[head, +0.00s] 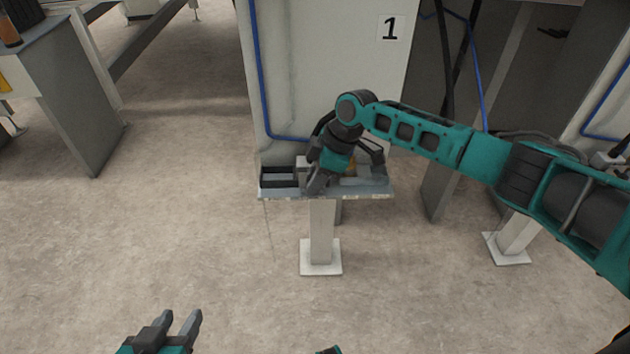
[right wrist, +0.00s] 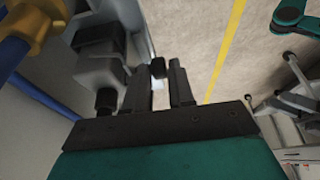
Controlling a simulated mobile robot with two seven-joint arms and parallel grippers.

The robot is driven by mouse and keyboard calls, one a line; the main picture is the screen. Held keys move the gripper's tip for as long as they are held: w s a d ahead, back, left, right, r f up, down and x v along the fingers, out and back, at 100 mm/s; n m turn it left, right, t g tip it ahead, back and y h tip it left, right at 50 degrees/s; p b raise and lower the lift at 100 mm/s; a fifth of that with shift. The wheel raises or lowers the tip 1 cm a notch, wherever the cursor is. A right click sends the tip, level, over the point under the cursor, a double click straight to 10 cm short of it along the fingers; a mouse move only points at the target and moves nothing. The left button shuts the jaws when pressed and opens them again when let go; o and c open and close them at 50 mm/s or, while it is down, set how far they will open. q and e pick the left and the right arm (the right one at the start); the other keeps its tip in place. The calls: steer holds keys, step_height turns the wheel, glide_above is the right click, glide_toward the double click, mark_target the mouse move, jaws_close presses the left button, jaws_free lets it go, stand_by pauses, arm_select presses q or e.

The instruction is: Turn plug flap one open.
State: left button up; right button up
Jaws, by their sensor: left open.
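I cannot clearly make out plug flap one in either view. My right gripper (right wrist: 162,72) has its two dark fingers apart in the right wrist view, with a small dark block at their tips. I cannot tell whether they grip it. In the head view my right arm reaches in from the right, and its wrist is over the small shelf below the panel marked 1 (head: 390,28). The wrist hides part of the shelf. My left gripper (head: 178,326) is open and empty at the bottom, over the floor, well away from the shelf.
The grey shelf (head: 350,193) stands on a pale post (head: 321,235) and carries a dark open tray (head: 278,178) at its left. A blue pipe (head: 260,85) runs down the panel. A yellow fitting (right wrist: 38,14) shows in the right wrist view. The floor in front is clear.

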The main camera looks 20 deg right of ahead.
jaws_close()
stand_by(0.4)
